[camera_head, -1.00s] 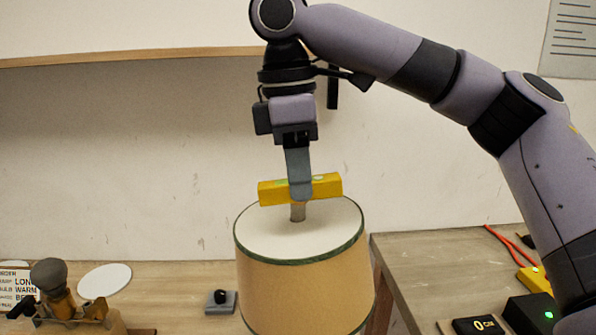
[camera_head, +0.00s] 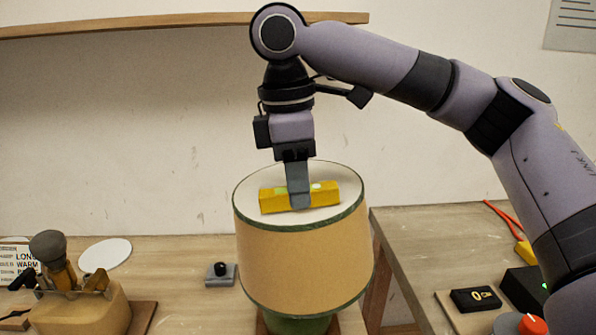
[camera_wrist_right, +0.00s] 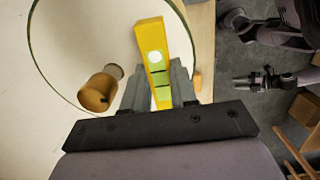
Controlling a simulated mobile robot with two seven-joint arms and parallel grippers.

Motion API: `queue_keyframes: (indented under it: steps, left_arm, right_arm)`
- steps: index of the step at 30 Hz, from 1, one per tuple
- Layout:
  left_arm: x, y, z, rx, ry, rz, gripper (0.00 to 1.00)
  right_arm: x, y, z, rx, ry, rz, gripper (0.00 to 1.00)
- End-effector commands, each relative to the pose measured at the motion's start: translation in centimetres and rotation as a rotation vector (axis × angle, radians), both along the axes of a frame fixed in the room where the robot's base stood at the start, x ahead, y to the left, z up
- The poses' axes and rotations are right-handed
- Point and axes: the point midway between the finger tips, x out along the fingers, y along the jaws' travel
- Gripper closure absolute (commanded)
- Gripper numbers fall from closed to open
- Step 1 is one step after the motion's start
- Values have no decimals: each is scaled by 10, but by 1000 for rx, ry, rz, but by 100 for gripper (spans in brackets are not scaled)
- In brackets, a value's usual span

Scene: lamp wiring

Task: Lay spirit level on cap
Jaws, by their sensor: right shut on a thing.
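The yellow spirit level (camera_head: 326,192) has a pale green vial and lies across the shut fingers of my right gripper (camera_head: 299,200). It is tilted slightly in the head view, close above or on the white top (camera_head: 262,217) of the lampshade; I cannot tell whether it touches. The wrist view shows the level (camera_wrist_right: 152,50) between the fingertips (camera_wrist_right: 160,88). Which part is the cap is unclear. My left gripper is not visible in the head view.
The tan lampshade (camera_head: 302,262) has a green rim and green base. A black display box (camera_head: 475,299) stands on the right bench.

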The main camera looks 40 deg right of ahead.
Motion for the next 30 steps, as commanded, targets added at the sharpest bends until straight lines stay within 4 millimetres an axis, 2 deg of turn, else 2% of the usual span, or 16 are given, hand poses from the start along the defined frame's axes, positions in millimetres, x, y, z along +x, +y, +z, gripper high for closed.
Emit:
queue_keyframes:
  steps: [9,10,12,23,26,30]
  left_arm:
    - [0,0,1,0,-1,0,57]
    - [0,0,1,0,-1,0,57]
    - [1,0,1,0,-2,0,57]
    - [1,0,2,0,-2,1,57]
    - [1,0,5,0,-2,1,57]
    - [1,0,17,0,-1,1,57]
  right_arm:
    - [0,0,-1,0,0,-1,100]
    - [0,0,-1,0,0,-1,67]
    - [0,0,-1,0,0,-1,44]
    - [0,0,3,0,-1,-1,43]
    - [1,2,16,0,-1,0,43]
    - [2,4,45,-2,-3,-2,43]
